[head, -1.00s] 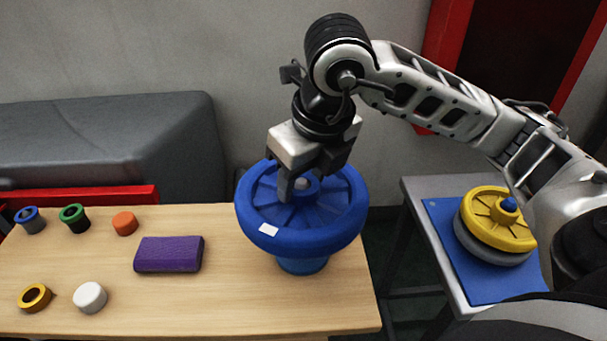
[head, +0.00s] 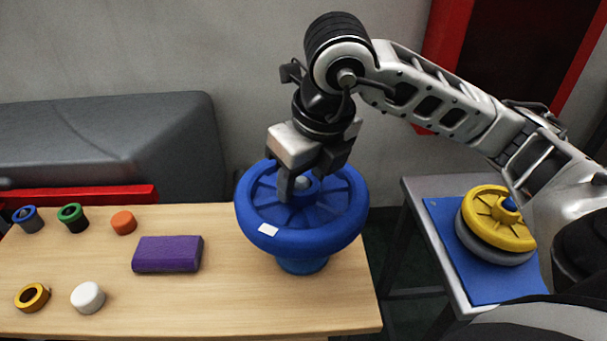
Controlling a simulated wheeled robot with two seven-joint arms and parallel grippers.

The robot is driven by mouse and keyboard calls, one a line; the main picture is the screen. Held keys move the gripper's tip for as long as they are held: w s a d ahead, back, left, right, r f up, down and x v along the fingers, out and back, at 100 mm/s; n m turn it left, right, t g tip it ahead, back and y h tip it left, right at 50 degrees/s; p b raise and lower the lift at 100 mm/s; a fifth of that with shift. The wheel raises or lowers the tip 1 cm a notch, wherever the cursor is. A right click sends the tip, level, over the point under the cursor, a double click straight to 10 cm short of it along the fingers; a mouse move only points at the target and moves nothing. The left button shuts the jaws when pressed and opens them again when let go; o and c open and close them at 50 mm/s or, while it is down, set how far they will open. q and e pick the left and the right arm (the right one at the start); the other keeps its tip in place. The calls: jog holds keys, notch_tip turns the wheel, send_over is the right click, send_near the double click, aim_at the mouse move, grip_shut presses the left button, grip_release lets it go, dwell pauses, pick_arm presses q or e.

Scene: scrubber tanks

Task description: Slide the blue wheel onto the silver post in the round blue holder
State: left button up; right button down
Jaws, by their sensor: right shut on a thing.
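The blue wheel (head: 340,220) has spokes, a thick rim and a small white label. It sits level over the round blue holder (head: 302,264), whose lower part shows beneath it near the table's right end. A rounded silver tip (head: 303,183), which looks like the top of the silver post, shows at the wheel's hub. My right gripper (head: 302,188) points down at the hub and is shut on it. Whether the wheel rests fully on the holder cannot be told. My left gripper is not in view.
On the wooden table (head: 230,310) lie a purple block (head: 168,254), an orange cap (head: 123,222), a white cap (head: 88,297) and several ring-like caps at the left. A yellow wheel (head: 485,222) over a grey one lies on a blue mat (head: 445,220) at right.

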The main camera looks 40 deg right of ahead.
jog(key=shift+f+b, duration=0.65)
jog(key=shift+b, duration=0.75)
dwell(2.9)
dwell(0.4)
jog(key=c, duration=0.6)
grip_release()
jog(key=shift+f, duration=0.1)
jog(key=shift+r, duration=0.3)
jog(key=shift+r+p, duration=0.95)
jog(key=shift+r, duration=0.2)
jog(key=shift+r, duration=0.25)
